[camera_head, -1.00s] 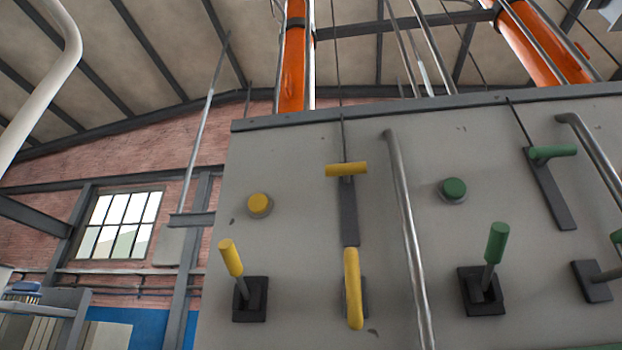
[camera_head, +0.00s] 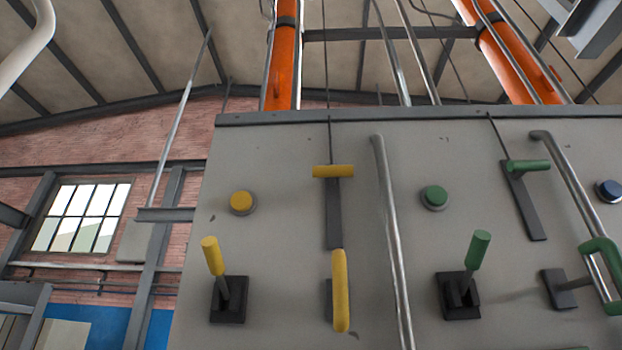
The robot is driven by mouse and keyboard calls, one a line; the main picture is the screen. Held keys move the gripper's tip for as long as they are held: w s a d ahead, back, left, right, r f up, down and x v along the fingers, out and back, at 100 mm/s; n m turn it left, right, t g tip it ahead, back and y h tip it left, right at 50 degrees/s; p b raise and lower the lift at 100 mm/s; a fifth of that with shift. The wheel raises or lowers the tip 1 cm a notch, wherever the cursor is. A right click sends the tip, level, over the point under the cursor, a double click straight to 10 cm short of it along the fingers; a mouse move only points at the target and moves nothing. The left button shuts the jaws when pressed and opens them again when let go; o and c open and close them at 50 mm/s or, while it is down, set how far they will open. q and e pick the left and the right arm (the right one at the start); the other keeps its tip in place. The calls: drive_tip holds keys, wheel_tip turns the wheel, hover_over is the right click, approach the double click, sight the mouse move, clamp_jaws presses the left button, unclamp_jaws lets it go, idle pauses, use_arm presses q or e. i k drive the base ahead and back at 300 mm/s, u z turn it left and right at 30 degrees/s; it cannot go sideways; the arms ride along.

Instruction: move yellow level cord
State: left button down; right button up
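The yellow cord handle (camera_head: 333,171) is a short horizontal yellow bar at the top of a dark vertical plate (camera_head: 333,220) on the grey panel (camera_head: 280,150). A thin dark cord (camera_head: 329,130) runs up from it past the panel's top edge. Below the plate is a yellow vertical handle (camera_head: 341,290). To the left are a round yellow button (camera_head: 242,202) and a yellow-topped lever (camera_head: 213,256) on a black base. Neither of my grippers is in view.
Green controls sit to the right: a button (camera_head: 434,197), a lever (camera_head: 479,250), a corded handle (camera_head: 527,166) and a looped handle (camera_head: 602,250). A blue button (camera_head: 608,191) is at the far right. A metal rail (camera_head: 389,220) stands between the yellow and green controls; another (camera_head: 570,180) is farther right.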

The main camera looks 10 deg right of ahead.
sight(332, 172)
drive_tip(key=k, duration=1.55)
drive_tip(key=z, duration=1.2)
drive_tip(key=i, duration=0.5)
